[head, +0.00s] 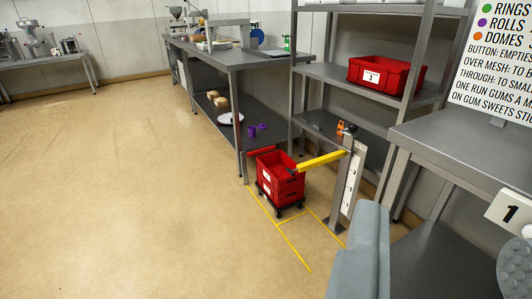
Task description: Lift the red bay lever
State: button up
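A grey post (346,185) with a white marked strip stands at the right of the floor bay. A small dark knob (349,128) shows at its top, with an orange-red bit (340,127) beside it; I cannot tell which part is the lever. A yellow bar (321,161) reaches left from the post, roughly level, over stacked red crates (279,180) on a dark wheeled base. My gripper (440,225) shows as two grey fingers at the lower right, apart, with nothing seen between them. It is nearer to me than the post and not touching it.
A shelf rack (345,78) holding a red bin (386,76) and a long workbench (235,58) stand behind. Yellow lines (292,238) mark the bay. The floor (120,190) at left is clear.

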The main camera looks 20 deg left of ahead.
aim_at(266, 149)
jog(key=i+j+u, duration=0.15)
jog(key=i+j, duration=0.2)
jog(key=i, duration=0.45)
jog(key=i+j+u, duration=0.1)
jog(key=i+j, duration=0.2)
jog(key=i, duration=0.55)
jog(key=i+j+u, duration=0.15)
jog(key=i, duration=0.65)
jog(key=i+j+u, duration=0.1)
jog(key=i, duration=0.75)
